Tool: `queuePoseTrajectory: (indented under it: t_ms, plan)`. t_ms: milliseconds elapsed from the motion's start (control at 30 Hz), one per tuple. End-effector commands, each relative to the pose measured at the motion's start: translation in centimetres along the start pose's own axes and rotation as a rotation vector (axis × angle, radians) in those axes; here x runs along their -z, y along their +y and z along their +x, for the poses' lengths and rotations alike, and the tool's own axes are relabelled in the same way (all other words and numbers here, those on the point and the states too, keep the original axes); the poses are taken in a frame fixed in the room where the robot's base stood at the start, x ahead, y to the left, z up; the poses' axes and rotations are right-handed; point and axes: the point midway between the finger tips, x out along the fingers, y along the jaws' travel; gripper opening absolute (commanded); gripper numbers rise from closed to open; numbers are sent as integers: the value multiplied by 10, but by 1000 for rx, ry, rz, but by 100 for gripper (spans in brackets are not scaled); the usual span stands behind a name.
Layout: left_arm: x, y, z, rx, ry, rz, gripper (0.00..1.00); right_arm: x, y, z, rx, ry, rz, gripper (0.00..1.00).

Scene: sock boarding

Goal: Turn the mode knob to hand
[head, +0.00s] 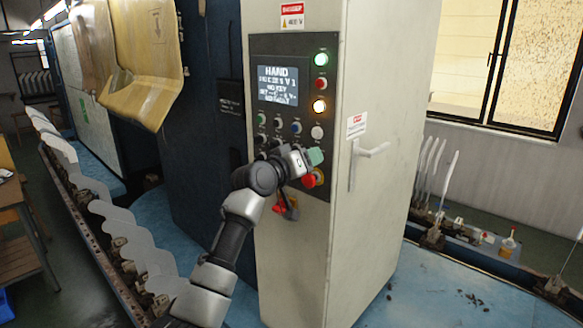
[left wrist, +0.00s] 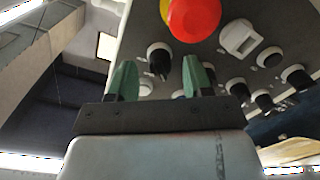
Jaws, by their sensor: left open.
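The control panel (head: 292,75) is on the front of a pale cabinet, and the top line of its screen (head: 278,85) reads HAND. My left gripper (head: 316,156) is at the lower right of the panel, its green fingertips close to the panel face. In the left wrist view my left gripper (left wrist: 160,78) is open. A black knob with a pale collar (left wrist: 158,58) shows between and beyond its fingers, with no visible contact. Other black knobs (left wrist: 264,101) are to the right. I cannot read labels to tell which is the mode knob. My right gripper is not in view.
A red mushroom button (left wrist: 193,16) is close to the fingers; it also shows below the gripper in the head view (head: 311,180). A white switch (left wrist: 240,38) is beside it. The cabinet door handle (head: 370,151) sticks out at the right. Grey sock boards (head: 110,218) line the left.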

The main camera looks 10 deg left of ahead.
Motion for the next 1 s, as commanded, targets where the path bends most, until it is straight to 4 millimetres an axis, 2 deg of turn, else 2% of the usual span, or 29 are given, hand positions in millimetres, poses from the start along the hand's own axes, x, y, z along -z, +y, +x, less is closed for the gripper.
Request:
queuePoseTrajectory:
  t_ms: [400, 600, 767, 1000]
  plan:
    - [-4, -4, -68, 2, 4, 3, 51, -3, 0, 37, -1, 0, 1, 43]
    - [-2, -3, -93, 2, 2, 0, 51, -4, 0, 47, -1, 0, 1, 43]
    - [-1, -1, -101, 2, 0, -1, 51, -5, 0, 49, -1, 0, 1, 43]
    - [-1, -1, -101, 2, 0, -2, 51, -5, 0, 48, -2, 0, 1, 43]
